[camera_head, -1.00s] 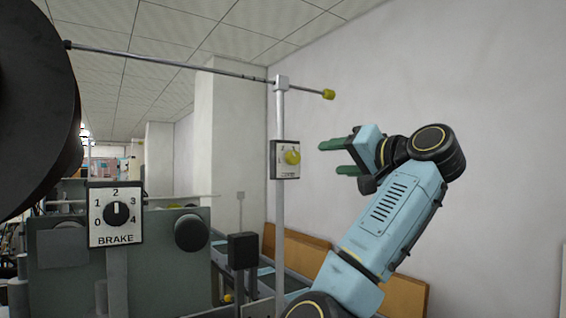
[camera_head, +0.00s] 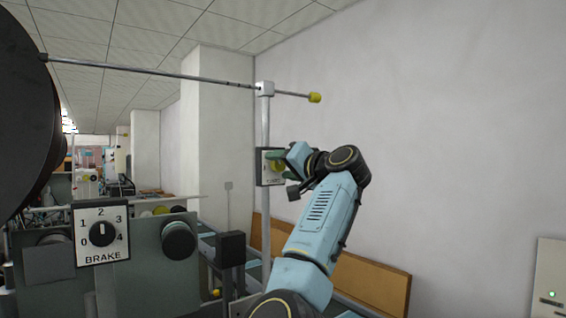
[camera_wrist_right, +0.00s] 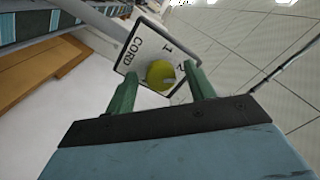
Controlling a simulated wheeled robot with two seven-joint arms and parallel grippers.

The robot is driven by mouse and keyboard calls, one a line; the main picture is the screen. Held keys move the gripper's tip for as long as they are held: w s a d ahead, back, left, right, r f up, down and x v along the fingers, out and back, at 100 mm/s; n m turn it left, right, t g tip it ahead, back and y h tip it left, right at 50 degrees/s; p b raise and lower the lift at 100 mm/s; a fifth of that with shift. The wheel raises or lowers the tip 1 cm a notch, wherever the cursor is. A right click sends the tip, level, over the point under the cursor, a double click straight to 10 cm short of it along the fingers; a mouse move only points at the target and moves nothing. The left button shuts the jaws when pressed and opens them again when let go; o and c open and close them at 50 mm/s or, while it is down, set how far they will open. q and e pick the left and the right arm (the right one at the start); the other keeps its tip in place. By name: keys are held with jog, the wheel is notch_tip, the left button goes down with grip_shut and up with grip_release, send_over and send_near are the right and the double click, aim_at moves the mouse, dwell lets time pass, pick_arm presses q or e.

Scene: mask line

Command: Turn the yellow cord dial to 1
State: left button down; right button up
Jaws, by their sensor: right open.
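The yellow cord dial (camera_head: 277,164) sits on a small white plate with a dark edge (camera_head: 264,167), fixed to the upright grey post. In the right wrist view the round yellow dial (camera_wrist_right: 160,75) shows a pale mark on its lower side. The tilted plate (camera_wrist_right: 146,48) reads "CORD", with the numbers 1 and 2 visible; part of it is hidden. My right gripper (camera_head: 281,169) is open at the dial, and its green fingers (camera_wrist_right: 159,76) stand on either side of it. I cannot tell whether they touch it. My left gripper is not in view.
A BRAKE dial (camera_head: 102,233) with a black knob is on the grey machine at lower left. A thin rod with a yellow tip (camera_head: 314,97) crosses above the cord dial. A large black disc (camera_head: 25,120) fills the left edge. The white wall is to the right.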

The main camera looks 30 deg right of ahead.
jog(key=shift+c, duration=0.5)
jog(key=c, duration=0.9)
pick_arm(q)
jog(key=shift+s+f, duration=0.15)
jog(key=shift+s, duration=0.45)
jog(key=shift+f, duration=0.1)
pick_arm(e)
jog(key=shift+f+n+b, duration=0.15)
jog(key=shift+n+b, duration=1)
jog(key=shift+n, duration=0.15)
jog(key=n+b, duration=0.1)
jog(key=n, duration=0.1)
jog(key=shift+d+n, duration=0.1)
jog(key=shift+n, duration=0.2)
jog(key=n+b, duration=0.1)
jog(key=n, duration=0.2)
jog(key=shift+n, duration=0.3)
pick_arm(q)
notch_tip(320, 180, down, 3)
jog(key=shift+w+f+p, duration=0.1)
jog(key=shift+p, duration=0.25)
pick_arm(e)
jog(key=n, duration=0.4)
jog(key=shift+r+n+h, duration=0.25)
jog(key=shift+n+h, duration=0.05)
jog(key=shift+o, duration=0.2)
